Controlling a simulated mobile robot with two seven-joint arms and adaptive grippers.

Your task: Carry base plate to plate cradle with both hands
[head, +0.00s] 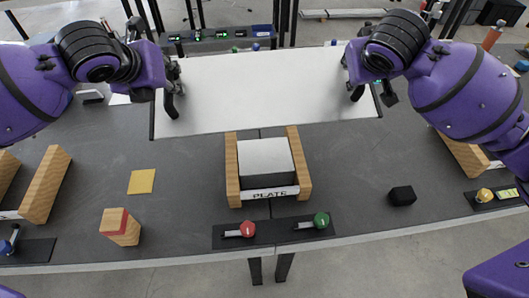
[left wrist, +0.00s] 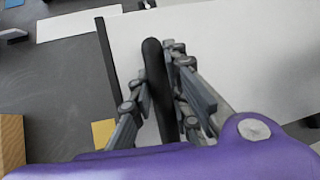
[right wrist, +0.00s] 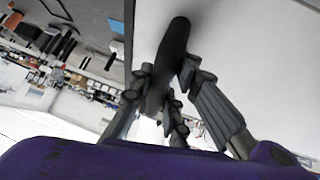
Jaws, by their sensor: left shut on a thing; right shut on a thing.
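The base plate (head: 265,95) is a wide white panel with dark side edges and a black handle near each end. My left gripper (head: 172,85) is shut on the plate's left handle (left wrist: 153,75). My right gripper (head: 358,80) is shut on its right handle (right wrist: 172,55). The plate spans between both grippers and appears raised above the table, behind the cradle in the head view. The plate cradle (head: 232,170) has two wooden side rails, a grey-white block (head: 264,158) between them and a front label reading PLATE. The plate's underside is hidden in the head view.
A panel (head: 273,232) with a red and a green knob lies in front of the cradle. Wooden rails (head: 46,185) stand at left.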

